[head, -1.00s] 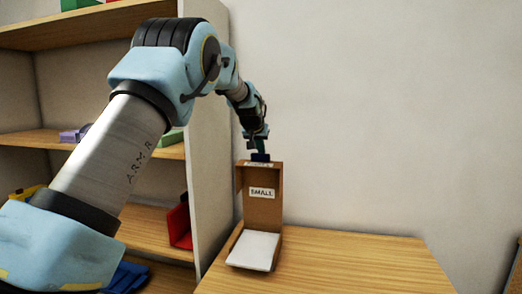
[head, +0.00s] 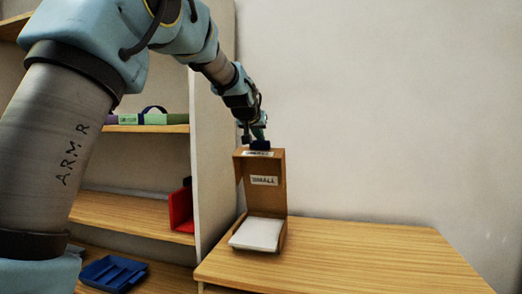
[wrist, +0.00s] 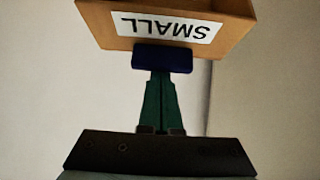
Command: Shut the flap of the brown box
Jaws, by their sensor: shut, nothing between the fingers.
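The brown box (head: 264,201) stands on the table near the shelf. It has a tall upright back with a white SMALL label and a white pad (head: 257,234) showing in its open front. Its brown top part, which looks like the flap (wrist: 100,30), bears another SMALL label, upside down in the wrist view. My gripper (head: 258,137) is at the box's top edge. In the wrist view its green fingers (wrist: 161,90) are shut. A dark blue block (wrist: 162,59) lies between the fingertips and the flap edge; whether it belongs to the flap is unclear.
The wooden table (head: 350,262) is clear to the right of the box. An open shelf unit (head: 213,150) stands close on the left, with a red item (head: 181,209) and a blue tray (head: 112,272) on it. A plain wall is behind.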

